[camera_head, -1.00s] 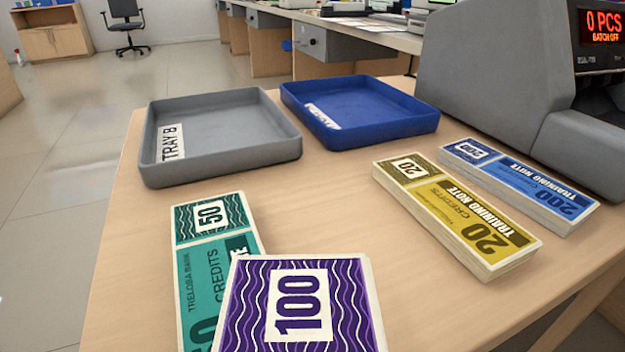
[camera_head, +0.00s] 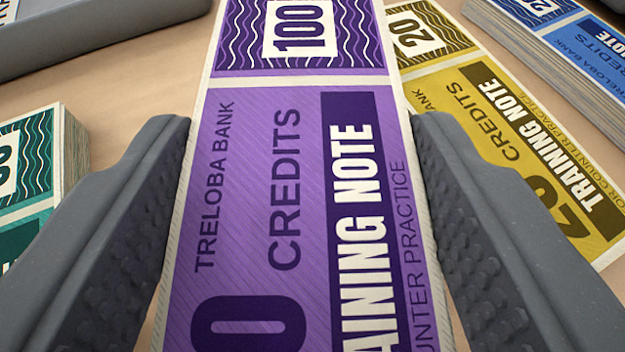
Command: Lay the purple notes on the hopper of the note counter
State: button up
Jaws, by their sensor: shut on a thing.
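The purple notes (camera_head: 300,180), a stack marked 100, fill the middle of the view and run lengthwise away from me. My gripper (camera_head: 300,135) is shut on them, with one grey finger along each long side. The near end of the stack is cut off by the frame. I cannot tell whether the stack rests on the table or hangs just above it. The note counter and its hopper are out of view now.
Green notes (camera_head: 30,165) lie on the table to the left. Yellow notes (camera_head: 500,120) lie close on the right, with blue notes (camera_head: 570,50) beyond them. The edge of a grey tray (camera_head: 100,30) shows at the top left.

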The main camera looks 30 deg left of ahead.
jog(key=f+b, duration=0.2)
jog(key=shift+s+a+f, duration=0.1)
jog(key=shift+a+f, duration=0.25)
jog(key=shift+a, duration=0.05)
jog(key=shift+r, duration=0.1)
jog(key=o, duration=1)
jog(key=shift+s+d+r+p, duration=0.2)
jog(key=shift+s+p, duration=0.1)
jog(key=p+v, duration=0.2)
jog(key=v, duration=0.9)
jog(key=shift+s+d+p, duration=0.1)
jog(key=shift+d+p, duration=0.05)
jog(key=shift+p, duration=0.2)
